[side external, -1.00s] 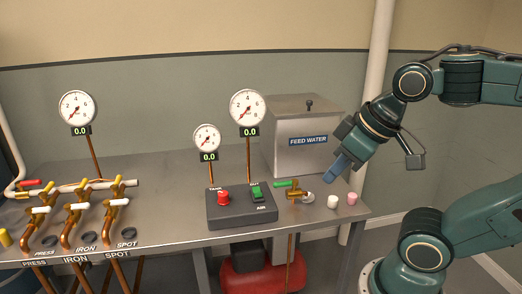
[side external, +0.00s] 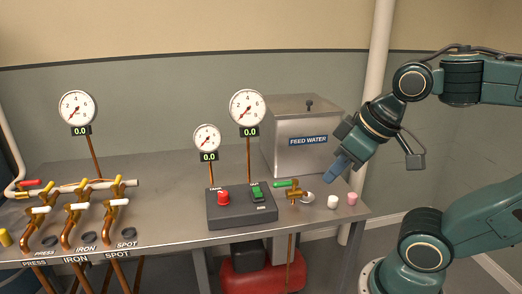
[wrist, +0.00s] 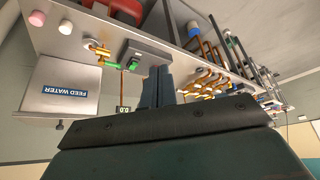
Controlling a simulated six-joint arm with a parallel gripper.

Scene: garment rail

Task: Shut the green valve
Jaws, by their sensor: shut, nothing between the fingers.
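The green valve (side external: 285,184) is a brass valve with a green lever handle, near the front edge of the bench, right of the dark switch box. Its lever points left, roughly level, in the side view. In the wrist view the green lever (wrist: 112,64) lies between the feed water box and the dark switch box. My gripper (side external: 335,171) is in the air above the right part of the bench, up and right of the valve and apart from it. Its blue fingers (wrist: 158,80) are closed together with nothing between them.
The dark switch box (side external: 241,212) has a red button and green rocker. The feed water box (side external: 303,140) stands behind the valve. White and pink caps (side external: 342,200) sit right of it. Gauges (side external: 248,108) rise on thin copper stems. Several valves with white and yellow levers (side external: 85,212) stand at left.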

